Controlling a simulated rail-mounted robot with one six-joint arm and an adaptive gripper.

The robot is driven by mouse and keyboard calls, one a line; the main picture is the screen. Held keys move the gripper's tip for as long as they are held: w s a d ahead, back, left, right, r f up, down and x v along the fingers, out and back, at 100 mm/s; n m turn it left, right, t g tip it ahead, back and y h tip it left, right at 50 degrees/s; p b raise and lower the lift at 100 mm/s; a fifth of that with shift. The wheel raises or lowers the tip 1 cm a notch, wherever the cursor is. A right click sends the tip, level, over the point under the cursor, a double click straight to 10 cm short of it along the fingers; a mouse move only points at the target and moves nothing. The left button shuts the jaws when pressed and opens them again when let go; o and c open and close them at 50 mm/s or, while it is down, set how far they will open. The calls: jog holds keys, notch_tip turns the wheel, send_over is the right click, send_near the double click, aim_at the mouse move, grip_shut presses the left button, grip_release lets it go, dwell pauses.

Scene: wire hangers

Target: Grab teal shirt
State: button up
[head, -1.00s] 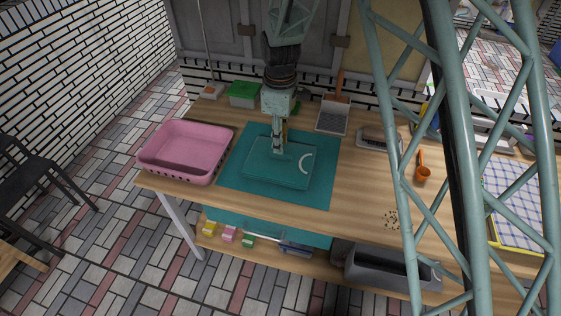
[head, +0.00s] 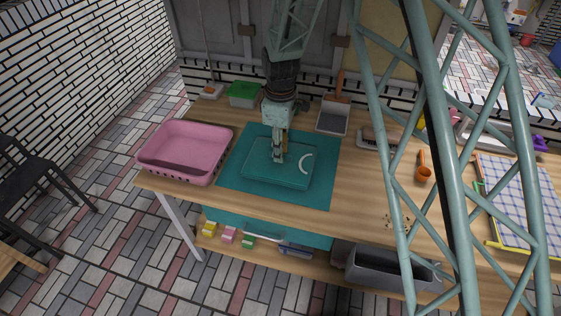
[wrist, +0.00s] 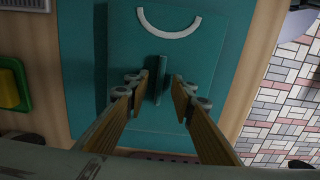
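The teal shirt (head: 282,176) lies folded flat on a teal mat (head: 318,195), with a white curved mark on its right side. In the wrist view the shirt (wrist: 212,50) fills the middle, with the white arc at the top. A thin upright teal ridge (wrist: 161,80) stands up from the shirt. My gripper (wrist: 157,87) is open, its two fingers apart on either side of this ridge. I cannot tell whether the fingertips touch the cloth.
A pink basket (head: 185,140) stands close left of the mat. A green box (head: 243,93) and a grey dustpan (head: 332,119) are behind it. An orange scoop (head: 423,172) and a checked cloth (head: 510,195) lie to the right. The table's front edge is near the mat.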

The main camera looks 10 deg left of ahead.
jog(key=shift+c, duration=0.5)
grip_shut()
jog(key=shift+r, duration=0.15)
jog(key=shift+r+p, duration=0.3)
jog(key=shift+r, duration=1.35)
jog(key=s+d, duration=0.3)
jog(key=s, duration=0.4)
jog(key=s+d+r, duration=0.1)
jog(key=s+d, duration=0.3)
jog(key=s, duration=0.3)
jog(key=shift+d+r+p, duration=0.2)
jog(key=shift+d+p, duration=0.1)
